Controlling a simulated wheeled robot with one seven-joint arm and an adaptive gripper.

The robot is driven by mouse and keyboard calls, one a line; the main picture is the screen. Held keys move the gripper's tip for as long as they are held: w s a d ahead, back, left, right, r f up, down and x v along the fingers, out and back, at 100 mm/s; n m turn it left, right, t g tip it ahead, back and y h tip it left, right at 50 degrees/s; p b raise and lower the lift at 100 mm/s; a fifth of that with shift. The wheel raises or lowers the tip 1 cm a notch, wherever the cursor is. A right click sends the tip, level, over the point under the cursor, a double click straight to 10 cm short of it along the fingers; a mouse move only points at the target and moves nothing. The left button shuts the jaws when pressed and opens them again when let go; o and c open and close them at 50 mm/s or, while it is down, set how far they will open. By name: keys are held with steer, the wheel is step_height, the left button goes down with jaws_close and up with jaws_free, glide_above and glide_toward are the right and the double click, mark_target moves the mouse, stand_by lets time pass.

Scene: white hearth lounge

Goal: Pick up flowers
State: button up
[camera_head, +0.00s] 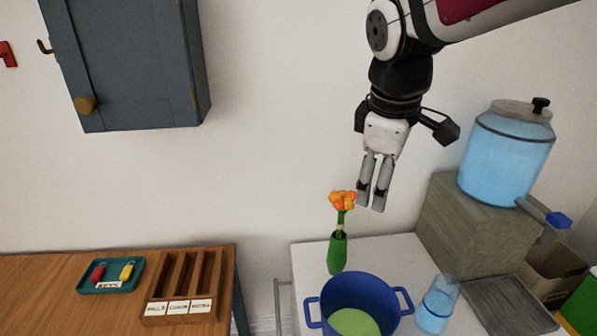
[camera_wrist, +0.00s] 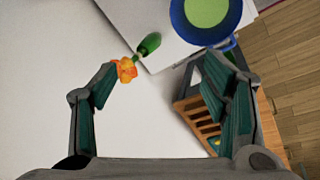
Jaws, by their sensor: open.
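The orange flowers (camera_head: 342,200) stand upright in a slim green vase (camera_head: 337,253) on the white table (camera_head: 306,262), near its back edge by the wall. My gripper (camera_head: 370,206) points down, just right of the flowers and level with them in the head view. It is open and holds nothing. In the wrist view my gripper (camera_wrist: 160,95) has its two fingers wide apart. The flowers (camera_wrist: 125,70) show there close to the left fingertip, with the green vase (camera_wrist: 148,45) beyond. I cannot tell whether the finger touches the petals.
A blue pot (camera_head: 356,296) with green contents stands in front of the vase. A glass of blue liquid (camera_head: 437,304) is to its right. A blue drink dispenser (camera_head: 506,146) stands on a block (camera_head: 450,228). A wooden rack (camera_head: 190,284) and key tray (camera_head: 110,275) lie left.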

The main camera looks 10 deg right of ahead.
steer(key=w+a+f+n+h, duration=0.1)
steer(key=w+a+f+n, duration=0.15)
steer(key=w+n, duration=0.5)
steer(key=n+g+h+p, duration=0.1)
steer(key=n+h+p, duration=0.1)
steer(key=n+p, duration=0.15)
glide_above(339, 235)
steer(key=shift+n, duration=0.4)
steer(key=f, duration=1.9)
steer(key=shift+w+f, duration=0.4)
jaws_close()
